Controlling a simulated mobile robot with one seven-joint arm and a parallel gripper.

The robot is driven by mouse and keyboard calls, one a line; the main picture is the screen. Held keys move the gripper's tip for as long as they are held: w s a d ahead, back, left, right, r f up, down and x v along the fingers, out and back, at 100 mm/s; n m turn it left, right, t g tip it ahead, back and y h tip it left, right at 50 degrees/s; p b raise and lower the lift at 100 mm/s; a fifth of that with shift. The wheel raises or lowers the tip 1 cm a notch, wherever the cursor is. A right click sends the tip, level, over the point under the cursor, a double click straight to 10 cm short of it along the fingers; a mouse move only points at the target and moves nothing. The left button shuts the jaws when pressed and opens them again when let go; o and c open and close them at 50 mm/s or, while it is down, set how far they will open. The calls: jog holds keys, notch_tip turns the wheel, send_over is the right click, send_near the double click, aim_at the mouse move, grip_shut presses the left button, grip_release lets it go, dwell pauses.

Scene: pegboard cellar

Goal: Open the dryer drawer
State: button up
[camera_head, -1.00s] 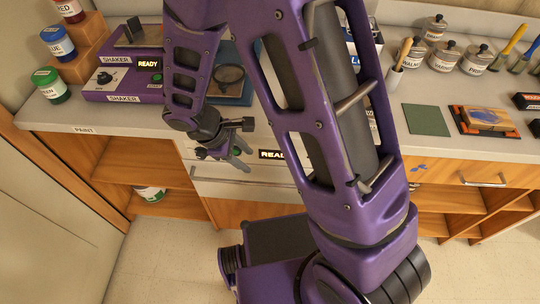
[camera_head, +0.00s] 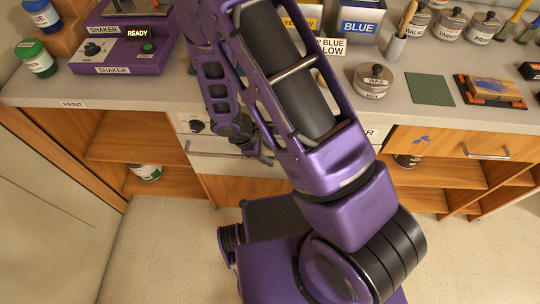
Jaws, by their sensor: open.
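The dryer drawer (camera_head: 215,165) is a pale grey front below the counter, left of centre, partly hidden by my arm. It looks shut. Its long metal bar handle (camera_head: 208,152) runs across its upper part, and the right end is hidden. A panel with a dark knob (camera_head: 197,126) sits just above the handle. My gripper (camera_head: 263,154) is open and small in view, by the right part of the handle. I cannot tell whether its fingers are around the handle or only in front of it.
Open wooden shelves (camera_head: 130,140) lie to the left, with a can (camera_head: 146,172) inside. A wooden drawer (camera_head: 470,143) with its own handle is at the right. The counter (camera_head: 90,88) holds a shaker (camera_head: 120,45), jars and a green mat (camera_head: 429,89). The floor (camera_head: 165,240) in front is clear.

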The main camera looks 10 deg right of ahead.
jog(key=shift+d+f, duration=0.25)
jog(key=shift+f, duration=0.3)
grip_shut()
jog(key=shift+w, duration=0.1)
dwell(1.0)
